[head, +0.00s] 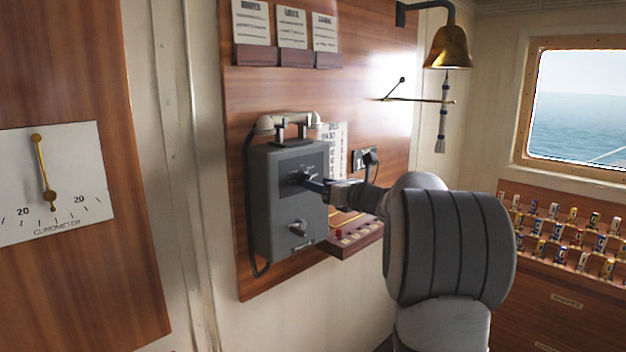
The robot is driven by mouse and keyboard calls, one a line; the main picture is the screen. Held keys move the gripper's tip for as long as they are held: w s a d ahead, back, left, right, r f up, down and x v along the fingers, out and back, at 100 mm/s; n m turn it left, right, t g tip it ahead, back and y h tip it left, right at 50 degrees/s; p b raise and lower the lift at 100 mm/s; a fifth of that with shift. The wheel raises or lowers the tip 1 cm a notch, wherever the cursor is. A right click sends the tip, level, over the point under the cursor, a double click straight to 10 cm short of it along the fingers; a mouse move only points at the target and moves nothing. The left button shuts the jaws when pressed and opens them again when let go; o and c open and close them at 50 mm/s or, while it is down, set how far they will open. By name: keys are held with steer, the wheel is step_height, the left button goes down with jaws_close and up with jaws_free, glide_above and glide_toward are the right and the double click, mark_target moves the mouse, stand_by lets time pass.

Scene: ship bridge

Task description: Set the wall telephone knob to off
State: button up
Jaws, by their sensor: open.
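The wall telephone (272,200) is a grey box with a pale handset across its top, mounted on a wooden wall panel. Its front has an upper dark knob (304,176) on a marked plate and a lower knob or crank (297,229). The marks are too small to read, so I cannot tell the setting. My gripper (314,184) is open, with its fingertips at the upper knob, reaching in from the right. I cannot tell whether the fingers touch the knob or stand around it.
A small wooden shelf (352,238) with a red item juts out below right of the telephone. A black socket with a plug (366,158) is on the panel. A brass bell (448,47) with a hanging rope is at upper right. A clinometer (55,182) is at left.

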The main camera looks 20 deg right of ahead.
steer(key=shift+p+x, duration=0.3)
steer(key=shift+x, duration=1.35)
steer(key=shift+s, duration=0.1)
steer(key=shift+c, duration=0.2)
steer(key=c, duration=0.9)
